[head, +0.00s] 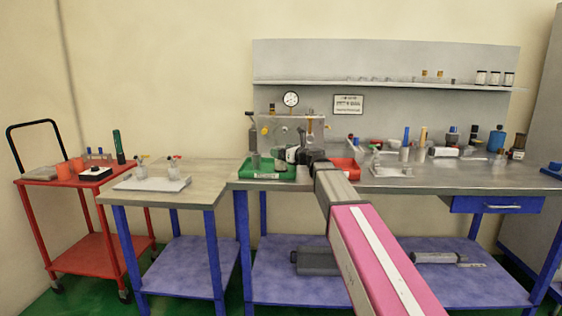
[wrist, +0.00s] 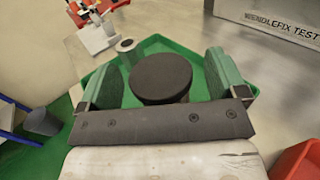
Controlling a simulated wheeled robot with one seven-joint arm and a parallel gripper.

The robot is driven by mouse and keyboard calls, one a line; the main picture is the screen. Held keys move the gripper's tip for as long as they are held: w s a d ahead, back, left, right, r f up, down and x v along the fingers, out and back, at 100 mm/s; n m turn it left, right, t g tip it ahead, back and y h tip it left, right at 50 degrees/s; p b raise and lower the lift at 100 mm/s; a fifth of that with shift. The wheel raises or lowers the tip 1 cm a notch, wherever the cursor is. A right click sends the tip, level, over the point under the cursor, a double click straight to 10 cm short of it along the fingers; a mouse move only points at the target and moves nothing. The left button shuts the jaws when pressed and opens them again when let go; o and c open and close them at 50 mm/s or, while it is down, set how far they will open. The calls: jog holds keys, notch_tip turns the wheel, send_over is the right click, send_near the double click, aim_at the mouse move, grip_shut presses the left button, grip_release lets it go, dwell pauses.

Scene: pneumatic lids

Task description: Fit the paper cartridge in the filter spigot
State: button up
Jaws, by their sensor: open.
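My gripper (wrist: 165,80) is open, its two green fingers on either side of a dark round-topped cylinder (wrist: 160,72) with visible gaps. The cylinder stands at the green tray (wrist: 163,42); I cannot tell whether it is the paper cartridge. A grey hollow-topped cylinder (wrist: 127,45) stands beyond the left finger. In the head view, my gripper (head: 290,154) is over the right part of the green tray (head: 262,174), partly hiding it.
A red tray (head: 347,170) lies right of the green one. A grey panel with lettering (wrist: 270,18) rises near the right finger. A white-plated fixture (head: 152,183) sits on the left table. Bottles and tools crowd the bench's right side; its front right strip is clear.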

jog(key=shift+w+a, duration=0.3)
jog(key=shift+a, duration=0.05)
jog(key=c, duration=1)
jog(key=shift+r, duration=0.1)
